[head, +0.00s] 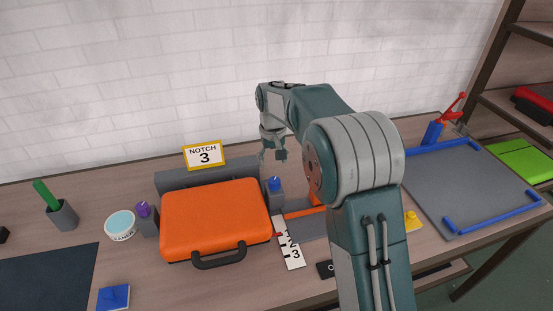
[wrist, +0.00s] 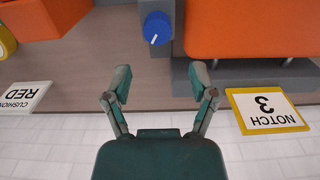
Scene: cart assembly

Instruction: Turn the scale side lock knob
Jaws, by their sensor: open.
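A blue knob (head: 274,184) tops a grey block at the right of the orange case, on the side with the white numbered scale strip (head: 291,252). In the wrist view the blue knob (wrist: 158,28) carries a white pointer line. A purple knob (head: 143,210) stands on a block at the case's left. My gripper (head: 273,150) hangs above and behind the blue knob in the head view. In the wrist view my gripper (wrist: 160,82) is open and empty, with its fingers apart and the blue knob beyond the gap between the fingertips. No contact with the knob shows.
The orange case (head: 215,222) lies against a grey back bar (head: 180,180). A yellow-framed NOTCH 3 sign (head: 205,155) stands behind; a CUSHION RED sign (wrist: 22,96) shows in the wrist view. My arm hides part of the table. A grey board (head: 470,190) with blue edging lies right.

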